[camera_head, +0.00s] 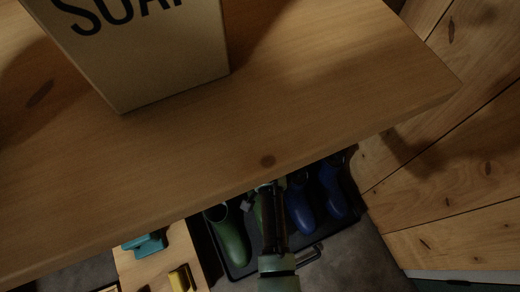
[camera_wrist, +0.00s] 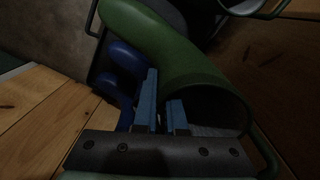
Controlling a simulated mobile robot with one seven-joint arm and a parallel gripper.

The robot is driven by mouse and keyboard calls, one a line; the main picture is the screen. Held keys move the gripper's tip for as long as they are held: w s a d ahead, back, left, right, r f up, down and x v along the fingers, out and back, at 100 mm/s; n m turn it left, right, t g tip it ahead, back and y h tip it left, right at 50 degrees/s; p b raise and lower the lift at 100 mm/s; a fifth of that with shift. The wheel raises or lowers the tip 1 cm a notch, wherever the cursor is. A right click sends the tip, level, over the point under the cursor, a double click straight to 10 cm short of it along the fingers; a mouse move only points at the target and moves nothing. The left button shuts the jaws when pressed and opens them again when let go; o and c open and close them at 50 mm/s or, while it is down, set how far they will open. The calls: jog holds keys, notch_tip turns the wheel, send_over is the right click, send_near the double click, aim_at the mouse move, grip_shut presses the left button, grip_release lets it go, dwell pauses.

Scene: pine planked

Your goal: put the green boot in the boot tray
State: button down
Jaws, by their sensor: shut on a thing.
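My gripper (camera_head: 268,190) reaches down past the table edge. In the wrist view its blue fingers (camera_wrist: 163,108) are shut on the rim of a green boot (camera_wrist: 178,50), whose dark opening faces the lower right. In the head view this boot (camera_head: 258,214) is mostly hidden behind my gripper and arm. It appears within the outline of the black boot tray (camera_head: 240,272); I cannot tell whether it touches the tray floor. Another green boot (camera_head: 229,240) stands to its left in the tray.
Two blue boots (camera_head: 300,208) (camera_head: 333,190) stand in the tray to the right. A wooden tabletop (camera_head: 330,110) with a soap box (camera_head: 150,60) overhangs the tray's far part. A wooden board (camera_head: 160,265) with teal and yellow things lies left. Plank wall (camera_head: 465,190) at right.

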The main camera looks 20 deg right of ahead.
jog(key=f+b, duration=0.9)
jog(key=f, duration=0.1)
jog(key=shift+w+a, duration=0.15)
jog(key=shift+w, duration=0.15)
jog(key=shift+f+b, duration=2)
jog(key=shift+b, duration=0.45)
jog(key=shift+f+b, duration=0.45)
jog(key=shift+f, duration=0.3)
jog(key=c, duration=0.9)
grip_release()
notch_tip(320, 180, up, 13)
jog(key=p, duration=0.9)
jog(key=shift+w+a+r, duration=0.1)
jog(key=shift+r, duration=0.05)
